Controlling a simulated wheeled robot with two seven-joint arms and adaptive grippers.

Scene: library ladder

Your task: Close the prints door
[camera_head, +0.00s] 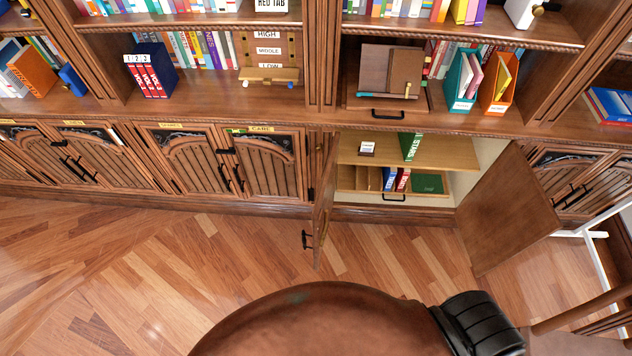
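The low cabinet in the middle right stands open with two wooden door leaves. The left leaf (325,205) swings out toward me and shows nearly edge-on, with a black handle (306,240) on its outer side. The right leaf (508,212) is swung wide to the right, its plain inner face showing. No "prints" label is readable on either leaf, so I cannot tell which one bears that name. Inside are a shelf (440,152) with a small white card and a green book, and below it several books and a drawer with a black handle. Neither of my grippers is in view.
A large brown rounded object (320,325) fills the bottom middle. A white frame (598,250) and a wooden piece of furniture (590,318) stand at the right, near the right leaf. The wood floor (150,265) is clear at left. Closed cabinets line the left.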

